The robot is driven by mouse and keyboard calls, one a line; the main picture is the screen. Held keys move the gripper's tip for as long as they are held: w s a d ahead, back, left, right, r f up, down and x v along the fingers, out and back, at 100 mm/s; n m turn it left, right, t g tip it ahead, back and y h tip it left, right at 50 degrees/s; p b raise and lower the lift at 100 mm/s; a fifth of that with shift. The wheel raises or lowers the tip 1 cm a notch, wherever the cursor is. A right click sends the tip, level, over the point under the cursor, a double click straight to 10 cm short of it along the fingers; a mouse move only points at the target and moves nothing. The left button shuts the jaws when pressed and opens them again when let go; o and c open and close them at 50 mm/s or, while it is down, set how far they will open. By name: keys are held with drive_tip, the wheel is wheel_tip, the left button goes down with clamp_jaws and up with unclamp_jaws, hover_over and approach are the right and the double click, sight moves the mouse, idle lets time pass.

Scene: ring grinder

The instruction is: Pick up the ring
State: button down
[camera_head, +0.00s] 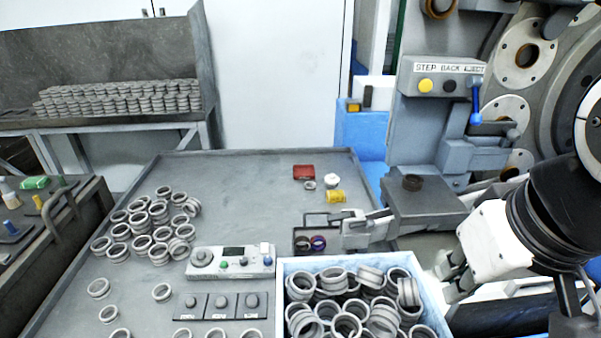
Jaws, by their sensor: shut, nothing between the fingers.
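Many grey metal rings are in view, and I cannot tell which one the task means. A heap of rings (350,300) fills the light blue box (285,268) at the front. Another pile of rings (150,228) stands on the left of the grey table, with a few single rings (98,288) in front of it. My gripper (452,277) is at the right, just beyond the box's right edge. It is shut and empty, apart from the rings. Part of its fingers is small and hard to make out.
A control box (232,262) with buttons sits mid-table, with gauge blocks (222,306) before it. The grinder (440,90) with a blue lever (475,105) stands at the right.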

drive_tip(key=c, duration=2.4)
unclamp_jaws()
drive_tip(key=c, duration=1.8)
unclamp_jaws()
drive_tip(key=shift+w, duration=0.15)
drive_tip(key=shift+c, duration=0.2)
drive_tip(key=o, duration=0.5)
drive_tip(key=w+n+b, duration=0.1)
drive_tip(key=w, duration=0.3)
drive_tip(key=w+n+b, duration=0.1)
drive_tip(key=w+n, duration=0.1)
drive_tip(key=w, duration=0.2)
drive_tip(key=w+a+n+g+b, duration=0.1)
drive_tip(key=w+b, duration=0.1)
drive_tip(key=w, duration=0.2)
drive_tip(key=shift+w+a+f+y, duration=0.1)
drive_tip(key=shift+w+f+y, duration=0.05)
drive_tip(key=shift+f+y, duration=0.15)
drive_tip(key=n+g+b, duration=0.3)
drive_tip(key=n+b, duration=0.6)
drive_tip(key=n, duration=0.5)
hover_over(318, 238)
wheel_tip(318, 238, down, 24)
wheel_tip(318, 238, down, 14)
drive_tip(key=shift+w+r+b, duration=0.1)
drive_tip(key=shift+r+b, duration=0.1)
drive_tip(key=shift+b, duration=0.95)
